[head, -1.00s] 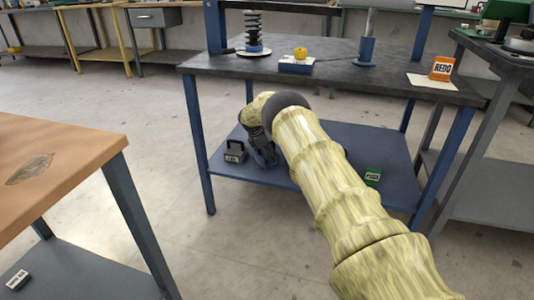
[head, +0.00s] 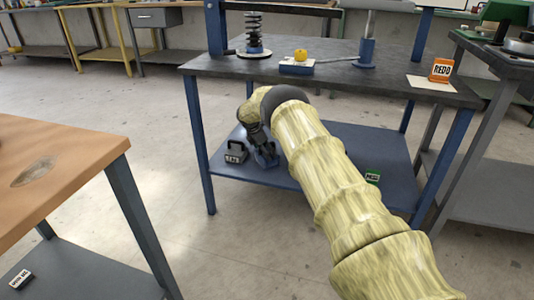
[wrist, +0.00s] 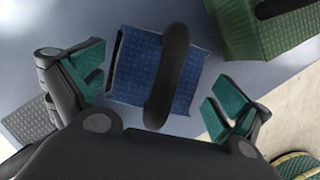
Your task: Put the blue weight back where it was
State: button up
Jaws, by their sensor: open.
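The blue weight (wrist: 136,68) has a black arched handle (wrist: 168,72). It rests on the lower blue shelf (head: 345,137) of the workbench. My gripper (wrist: 157,90) is open, its two green-padded fingers on either side of the weight, with gaps showing on both sides. In the head view my gripper (head: 262,147) reaches down to the blue weight (head: 268,157), which is partly hidden by it. The spring (head: 254,30) stands on a round plate on the bench top.
A grey weight (head: 236,152) stands left of the blue one. A green block with a dark handle (wrist: 258,25) is close by in the wrist view. The bench top (head: 330,72) is above my forearm.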

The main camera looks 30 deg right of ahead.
jog(key=p+v, duration=0.1)
jog(key=v, duration=0.4)
jog(key=shift+r+p, duration=0.15)
jog(key=shift+p, duration=0.2)
